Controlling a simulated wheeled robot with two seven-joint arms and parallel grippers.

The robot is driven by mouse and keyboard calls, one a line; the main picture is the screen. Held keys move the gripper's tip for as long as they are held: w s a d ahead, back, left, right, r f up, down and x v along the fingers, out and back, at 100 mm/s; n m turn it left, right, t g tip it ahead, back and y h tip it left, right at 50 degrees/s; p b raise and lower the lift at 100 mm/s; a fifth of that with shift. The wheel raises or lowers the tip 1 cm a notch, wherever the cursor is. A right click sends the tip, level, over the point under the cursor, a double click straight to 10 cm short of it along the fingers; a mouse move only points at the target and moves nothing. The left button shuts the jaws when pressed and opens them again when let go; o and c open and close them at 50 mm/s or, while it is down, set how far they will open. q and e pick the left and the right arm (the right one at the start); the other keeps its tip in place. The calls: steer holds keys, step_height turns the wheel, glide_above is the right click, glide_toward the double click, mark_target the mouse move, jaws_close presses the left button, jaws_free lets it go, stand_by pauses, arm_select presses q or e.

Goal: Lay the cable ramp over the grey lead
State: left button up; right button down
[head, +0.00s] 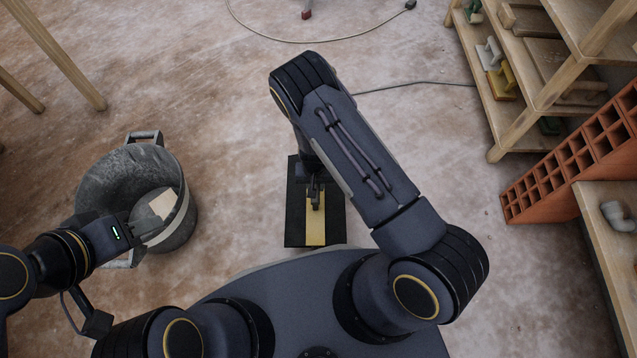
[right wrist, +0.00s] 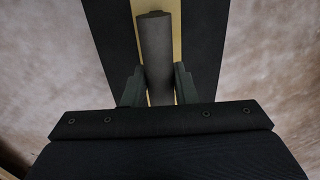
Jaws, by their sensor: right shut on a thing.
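The cable ramp (head: 296,225) is a black slab with a yellow strip along its middle, in front of my base in the head view. It fills the top of the right wrist view (right wrist: 105,30). My right gripper (right wrist: 157,88) is shut on the ramp's grey bar-like handle (right wrist: 155,45). Whether the ramp touches the floor is unclear. The grey lead (head: 425,83) lies on the floor beyond the ramp, running right towards the shelf; my right arm hides its left part. My left gripper (head: 146,233) is at the bucket's near side; its finger gap is unclear.
A dark bucket (head: 115,180) with a pale piece inside stands at left. A thin cable (head: 300,41) with a dark plug (head: 410,5) curves across the far floor. A wooden shelf (head: 490,110) and red hollow bricks (head: 570,165) stand at right. Floor between ramp and bricks is clear.

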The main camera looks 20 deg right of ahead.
stand_by(0.4)
steer(key=shift+f+b, duration=0.2)
steer(key=shift+b, duration=0.2)
step_height(320, 180, down, 6)
steer(key=b, duration=0.5)
steer(key=shift+f+b, duration=0.4)
steer(key=shift+b, duration=0.05)
stand_by(0.5)
steer(key=shift+f+b, duration=0.55)
steer(key=shift+f, duration=0.05)
steer(key=shift+f, duration=0.15)
steer(key=shift+f, duration=0.35)
